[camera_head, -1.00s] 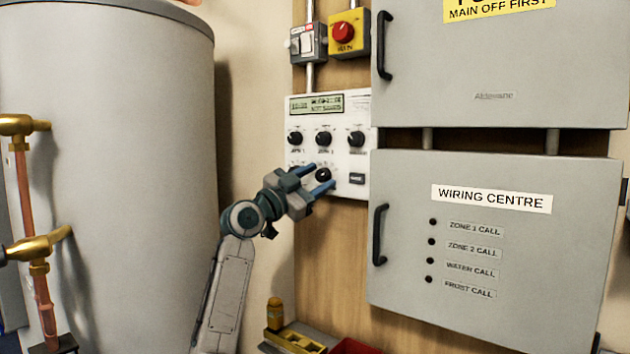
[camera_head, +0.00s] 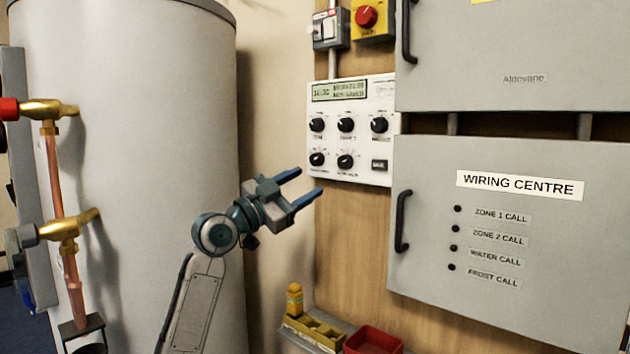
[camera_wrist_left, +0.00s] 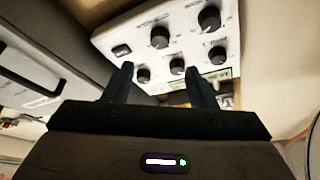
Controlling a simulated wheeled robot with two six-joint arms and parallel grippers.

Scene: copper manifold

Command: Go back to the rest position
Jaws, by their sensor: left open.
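My left gripper (camera_head: 304,185) is open and empty. In the head view the fingers stand apart from the panel's knobs. The panel has a small display and several black knobs. In the left wrist view the two dark fingers (camera_wrist_left: 162,85) are spread, with the panel (camera_wrist_left: 205,52) beyond them and nothing between them. My right gripper is not in view.
A large grey cylinder (camera_head: 130,150) with brass valves (camera_head: 62,229) and copper pipe fills the left. The grey wiring centre cabinet (camera_head: 520,235) is at right. A red bin (camera_head: 373,340) and a yellow holder (camera_head: 312,330) sit low in front of the board.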

